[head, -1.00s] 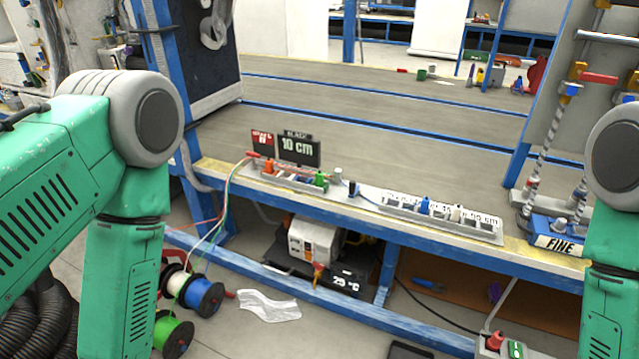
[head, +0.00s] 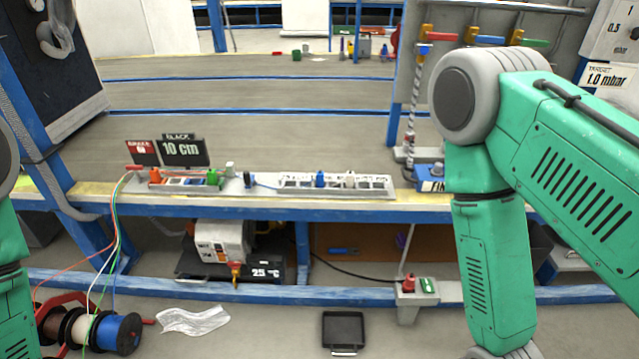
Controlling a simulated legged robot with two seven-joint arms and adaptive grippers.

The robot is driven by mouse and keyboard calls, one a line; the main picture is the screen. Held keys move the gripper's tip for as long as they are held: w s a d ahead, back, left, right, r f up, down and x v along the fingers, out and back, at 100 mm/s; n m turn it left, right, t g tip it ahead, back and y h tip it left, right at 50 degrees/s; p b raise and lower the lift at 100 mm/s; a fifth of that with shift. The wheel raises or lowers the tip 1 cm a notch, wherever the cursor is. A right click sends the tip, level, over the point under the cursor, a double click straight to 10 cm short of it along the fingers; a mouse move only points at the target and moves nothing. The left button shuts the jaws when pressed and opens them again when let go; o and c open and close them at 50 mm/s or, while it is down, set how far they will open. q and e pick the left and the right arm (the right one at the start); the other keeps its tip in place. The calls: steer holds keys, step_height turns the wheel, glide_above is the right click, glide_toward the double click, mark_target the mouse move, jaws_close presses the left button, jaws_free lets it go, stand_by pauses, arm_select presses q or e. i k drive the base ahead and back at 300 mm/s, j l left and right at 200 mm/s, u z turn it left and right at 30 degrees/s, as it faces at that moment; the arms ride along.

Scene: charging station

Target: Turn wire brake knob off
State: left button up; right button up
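A small red-and-black sign (head: 142,152), whose small lettering is hard to read, stands at the left end of the bench beside a black sign reading 10 cm (head: 185,151). Below them a wire fixture (head: 185,182) on the bench edge carries an orange knob (head: 155,177) and a green knob (head: 212,178). A red piece (head: 135,168) sits at its left end, where red, white and green wires run down. I cannot tell which part is the brake knob or its setting. Both my arms show at the sides, but neither gripper is in view.
Wire spools (head: 128,333) stand on the floor at lower left. A long tray with switches (head: 335,187) lies along the bench edge. Under the bench are a white machine (head: 220,240) and a display reading 25 °C (head: 268,273). A black tray (head: 343,330) lies on the floor.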

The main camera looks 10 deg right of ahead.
mark_target(129, 166)
steer(key=i+j+u, duration=0.15)
steer(key=i+j, duration=0.2)
steer(key=i+j+u, duration=0.2)
steer(key=i, duration=0.3)
steer(key=i+j+u, duration=0.15)
steer(key=i+j, duration=0.15)
steer(key=i, duration=0.15)
